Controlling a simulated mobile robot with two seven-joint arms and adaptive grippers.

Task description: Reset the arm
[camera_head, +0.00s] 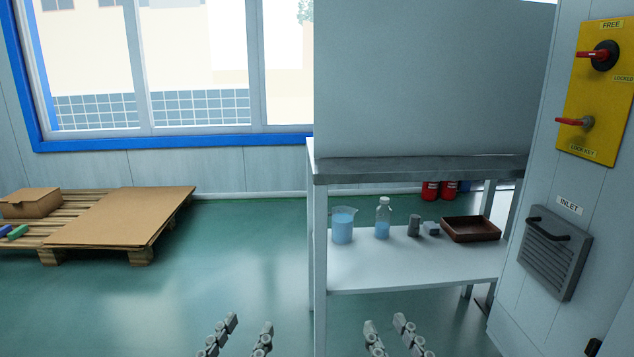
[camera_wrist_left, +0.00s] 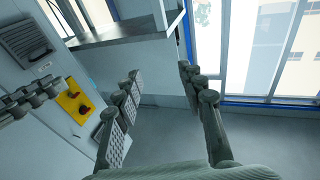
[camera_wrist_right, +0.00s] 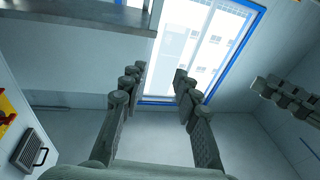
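My left gripper (camera_head: 246,334) is at the bottom of the head view, left of the shelf's front leg. Its fingers are apart with nothing between them, as the left wrist view (camera_wrist_left: 160,95) also shows. My right gripper (camera_head: 388,334) is at the bottom, in front of the shelf. Its fingers are apart and empty, as the right wrist view (camera_wrist_right: 158,90) also shows. Both grippers are side by side with a gap between them, and they touch nothing that I can see. Most of both arms is out of the head view.
A white shelf unit (camera_head: 345,272) holds a beaker (camera_head: 343,226), a bottle (camera_head: 383,218) and a brown tray (camera_head: 471,229). At right is a panel with a yellow switch plate (camera_head: 590,95) and an inlet cover (camera_head: 553,252). A pallet (camera_head: 140,257) lies left; green floor between is clear.

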